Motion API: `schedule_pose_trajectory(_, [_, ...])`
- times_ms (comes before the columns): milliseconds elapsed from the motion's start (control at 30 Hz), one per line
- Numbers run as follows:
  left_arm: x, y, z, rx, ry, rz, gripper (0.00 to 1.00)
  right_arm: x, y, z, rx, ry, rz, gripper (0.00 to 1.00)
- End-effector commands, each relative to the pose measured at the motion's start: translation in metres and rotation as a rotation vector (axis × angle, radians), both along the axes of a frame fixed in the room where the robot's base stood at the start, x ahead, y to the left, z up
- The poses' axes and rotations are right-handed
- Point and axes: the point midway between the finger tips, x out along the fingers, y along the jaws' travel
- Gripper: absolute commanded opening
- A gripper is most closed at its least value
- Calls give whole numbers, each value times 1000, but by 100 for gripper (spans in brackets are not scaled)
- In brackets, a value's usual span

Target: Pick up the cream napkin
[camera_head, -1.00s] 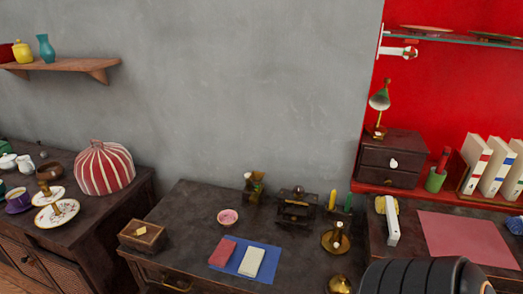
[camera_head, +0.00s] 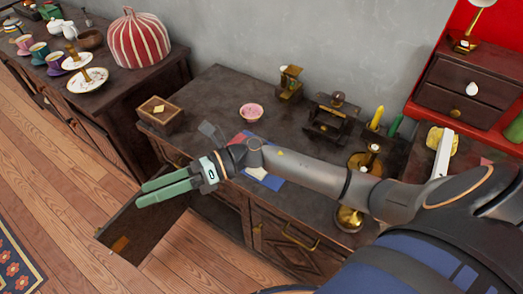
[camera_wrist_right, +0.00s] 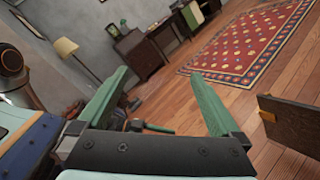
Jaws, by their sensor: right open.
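The cream napkin (camera_head: 258,173) lies on a blue cloth (camera_head: 275,183) on the dark wooden table. My right arm passes over it, so only a small part shows in the head view. A red cloth (camera_head: 238,136) shows just behind the arm. My right gripper (camera_head: 141,194) has green fingers and extends past the table's left front edge, out over the open door and floor. It is left of the napkin and apart from it. In the right wrist view its fingers (camera_wrist_right: 158,98) are spread, with nothing held between them. My left gripper is not in view.
An open cabinet door (camera_head: 135,230) juts out below my right gripper. A wooden box (camera_head: 160,113), a pink bowl (camera_head: 251,111), a dark scale-like object (camera_head: 333,118) and brass items (camera_head: 350,217) stand on the table. A patterned rug (camera_wrist_right: 255,45) lies on the floor.

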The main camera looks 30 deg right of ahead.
Motion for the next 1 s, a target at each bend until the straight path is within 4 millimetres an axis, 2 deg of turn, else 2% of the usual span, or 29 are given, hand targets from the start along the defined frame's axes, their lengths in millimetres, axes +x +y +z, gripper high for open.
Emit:
schedule_pose_trajectory(33, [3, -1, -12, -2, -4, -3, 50, 1, -8, -21, -149, -163, 97, 100])
schedule_pose_trajectory(133, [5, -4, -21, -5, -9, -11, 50, 6, -40, -57, -448, -433, 296, 100])
schedule_pose_trajectory(233, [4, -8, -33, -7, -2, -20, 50, 23, -95, -85, -750, -627, 490, 100])
schedule_pose_trajectory(300, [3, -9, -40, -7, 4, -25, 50, 38, -141, -95, -947, -709, 611, 100])
schedule_pose_trajectory(400, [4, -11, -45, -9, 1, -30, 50, 55, -204, -93, -1180, -757, 752, 100])
schedule_pose_trajectory(533, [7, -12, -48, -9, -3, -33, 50, 66, -262, -80, -1378, -750, 870, 100])
schedule_pose_trajectory(600, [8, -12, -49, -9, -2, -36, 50, 69, -281, -74, -1437, -736, 907, 100])
schedule_pose_trajectory(733, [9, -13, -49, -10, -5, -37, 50, 69, -294, -78, -1478, -723, 936, 100])
schedule_pose_trajectory(1000, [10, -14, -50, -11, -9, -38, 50, 69, -293, -125, -1475, -721, 938, 100])
